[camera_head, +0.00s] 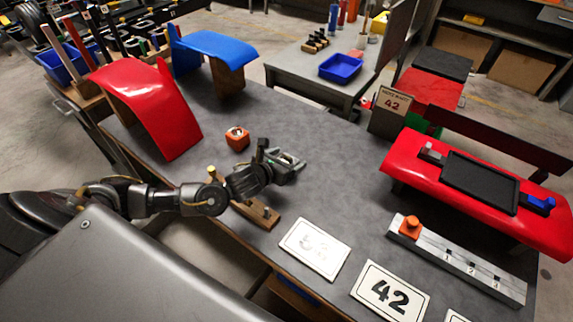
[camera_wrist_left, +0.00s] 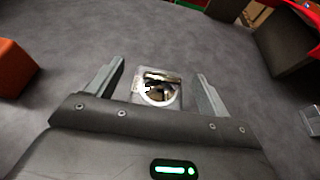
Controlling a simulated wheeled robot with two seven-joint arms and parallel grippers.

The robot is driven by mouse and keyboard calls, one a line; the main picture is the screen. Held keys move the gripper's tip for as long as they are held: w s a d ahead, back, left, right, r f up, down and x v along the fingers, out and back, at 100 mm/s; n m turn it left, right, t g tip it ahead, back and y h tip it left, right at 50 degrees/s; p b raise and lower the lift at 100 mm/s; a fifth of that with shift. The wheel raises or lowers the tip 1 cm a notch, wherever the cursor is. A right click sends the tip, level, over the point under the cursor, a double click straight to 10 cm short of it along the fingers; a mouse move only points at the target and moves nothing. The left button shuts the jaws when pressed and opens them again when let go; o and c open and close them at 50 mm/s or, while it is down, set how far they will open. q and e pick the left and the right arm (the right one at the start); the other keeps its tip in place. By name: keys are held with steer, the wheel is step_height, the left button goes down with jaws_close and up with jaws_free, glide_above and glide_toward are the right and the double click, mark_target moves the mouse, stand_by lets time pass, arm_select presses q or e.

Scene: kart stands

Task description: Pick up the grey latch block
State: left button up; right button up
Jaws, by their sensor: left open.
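A small grey block (camera_head: 432,153), which looks like the latch block, sits on the left end of the red panel (camera_head: 405,165) at the right. My left gripper (camera_head: 287,161) is open above the grey table, well to the left of that block. A shiny metal piece with a round opening (camera_wrist_left: 158,88) shows between the open fingers (camera_wrist_left: 160,85) in the left wrist view; they do not visibly touch it. I cannot tell whether this piece is fixed to the gripper. My right gripper is not in view.
An orange block (camera_head: 237,138) stands left of my gripper. A wooden strip (camera_head: 262,213) lies below the wrist. Number plates (camera_head: 315,248) and a grey rail (camera_head: 460,262) lie towards the front. The red panel also carries a black tray (camera_head: 480,182) and a blue block (camera_head: 540,205).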

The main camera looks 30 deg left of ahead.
arm_select(q)
steer(key=c, duration=1.1)
steer(key=shift+c, duration=0.3)
steer(key=shift+r, duration=0.15)
steer(key=shift+r, duration=0.2)
step_height(320, 180, up, 2)
steer(key=shift+r+b, duration=0.1)
steer(key=shift+b, duration=0.4)
steer(key=s+r+p, duration=0.7)
steer(key=s+r, duration=0.3)
steer(key=s, duration=0.4)
